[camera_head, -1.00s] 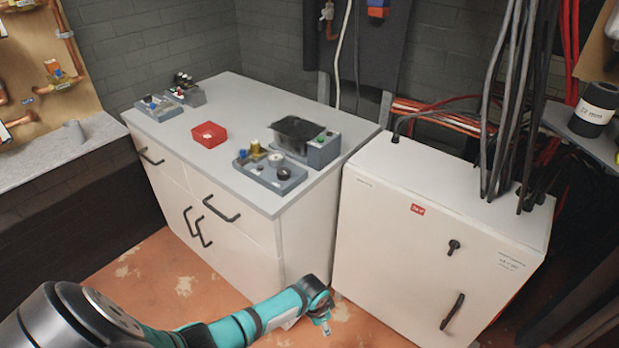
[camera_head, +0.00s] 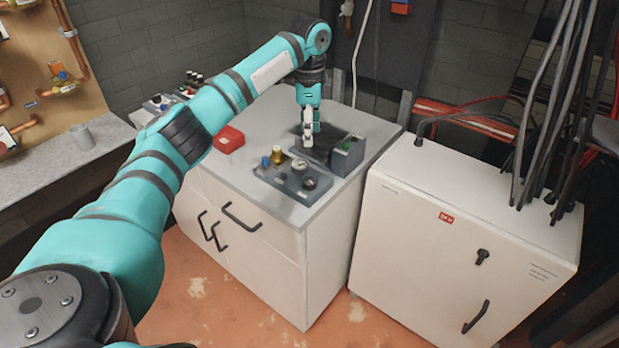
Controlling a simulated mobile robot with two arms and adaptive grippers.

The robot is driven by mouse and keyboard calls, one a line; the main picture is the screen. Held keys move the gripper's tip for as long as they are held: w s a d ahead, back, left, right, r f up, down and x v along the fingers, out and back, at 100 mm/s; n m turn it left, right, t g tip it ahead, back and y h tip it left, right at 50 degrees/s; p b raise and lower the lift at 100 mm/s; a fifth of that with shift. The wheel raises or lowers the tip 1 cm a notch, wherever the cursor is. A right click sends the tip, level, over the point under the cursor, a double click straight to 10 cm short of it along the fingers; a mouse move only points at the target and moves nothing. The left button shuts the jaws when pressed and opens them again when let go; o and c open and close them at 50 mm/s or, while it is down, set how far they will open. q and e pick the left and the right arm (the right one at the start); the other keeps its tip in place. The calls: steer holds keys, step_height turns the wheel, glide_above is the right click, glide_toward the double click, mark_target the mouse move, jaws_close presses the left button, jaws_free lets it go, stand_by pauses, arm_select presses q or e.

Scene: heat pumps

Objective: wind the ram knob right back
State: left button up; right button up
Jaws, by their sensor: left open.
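A grey device (camera_head: 291,184) sits on the cabinet top near its front right edge. It carries a blue knob, a brass-coloured part (camera_head: 277,154), a pale round gauge (camera_head: 299,166) and a black round knob (camera_head: 310,183). I cannot tell which of these is the ram knob. My right gripper is not in view.
The grey cabinet top (camera_head: 232,178) also holds a red tray (camera_head: 229,139), left of the device. More small devices stand at the back left, partly behind my left arm. A white electrical cabinet (camera_head: 420,240) with hanging cables stands to the right.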

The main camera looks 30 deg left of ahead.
mark_target(309, 180)
arm_select(q)
step_height(309, 180, down, 15)
steer(key=shift+f+p, duration=0.2)
steer(key=shift+p, duration=0.8)
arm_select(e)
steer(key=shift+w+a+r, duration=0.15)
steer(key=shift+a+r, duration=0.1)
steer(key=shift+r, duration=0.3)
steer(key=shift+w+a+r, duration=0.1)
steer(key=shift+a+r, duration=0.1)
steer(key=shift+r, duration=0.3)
